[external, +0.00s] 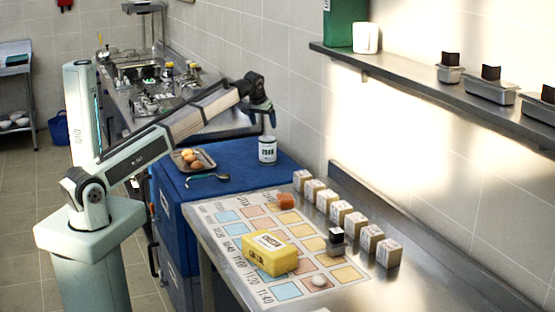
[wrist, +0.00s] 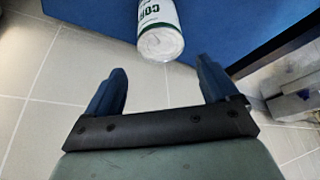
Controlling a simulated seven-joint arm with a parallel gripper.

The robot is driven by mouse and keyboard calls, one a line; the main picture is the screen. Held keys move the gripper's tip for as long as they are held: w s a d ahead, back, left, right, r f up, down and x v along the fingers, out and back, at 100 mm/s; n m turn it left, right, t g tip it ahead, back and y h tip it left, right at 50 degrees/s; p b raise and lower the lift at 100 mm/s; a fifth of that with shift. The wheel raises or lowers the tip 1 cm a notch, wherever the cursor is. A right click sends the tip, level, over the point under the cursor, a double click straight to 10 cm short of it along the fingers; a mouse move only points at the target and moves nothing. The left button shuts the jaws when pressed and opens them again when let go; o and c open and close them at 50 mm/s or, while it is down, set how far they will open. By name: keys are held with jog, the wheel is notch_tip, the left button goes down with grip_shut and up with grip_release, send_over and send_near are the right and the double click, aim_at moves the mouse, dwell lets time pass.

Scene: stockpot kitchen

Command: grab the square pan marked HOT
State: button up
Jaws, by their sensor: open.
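A squarish metal tray (external: 178,166) holding several brown round items sits on the blue cabinet top. I can read no HOT mark on it or on any other pan in view. My gripper (external: 270,117) is raised above the white can (external: 267,150), to the right of the tray. In the wrist view, my gripper (wrist: 160,72) has its two dark blue fingers spread, with nothing between them. The can (wrist: 160,43) shows just beyond the fingertips, with green lettering that is partly cut off. The tray is not in the wrist view.
A green-handled spoon (external: 207,177) lies before the tray. The front table has a colored grid sheet (external: 222,216), a yellow box (external: 270,254) and a row of small boxes (external: 341,212). Metal containers (external: 490,91) stand on the wall shelf (external: 400,82).

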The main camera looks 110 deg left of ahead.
jog(key=w+d+m+t+h, duration=0.1)
jog(key=w+d+m, duration=0.2)
jog(key=w+d, duration=1.3)
jog(key=w+d+m+t, duration=0.1)
jog(key=w+d+m, duration=0.2)
jog(key=w+d, duration=1.2)
jog(key=m+g+h, duration=0.2)
jog(key=m+h, duration=0.1)
jog(key=h, duration=0.1)
send_over(336, 242)
jog(key=a, duration=0.2)
jog(key=shift+d+r, duration=0.2)
jog(key=shift+r, duration=0.05)
notch_tip(336, 242, down, 9)
jog(key=shift+s+r, duration=0.1)
jog(key=shift+r, duration=0.1)
jog(key=shift+s+a+f, duration=0.1)
jog(key=shift+f, duration=1.2)
jog(key=shift+s+a+f, duration=0.1)
jog(key=shift+f, duration=1.2)
jog(key=c, duration=1)
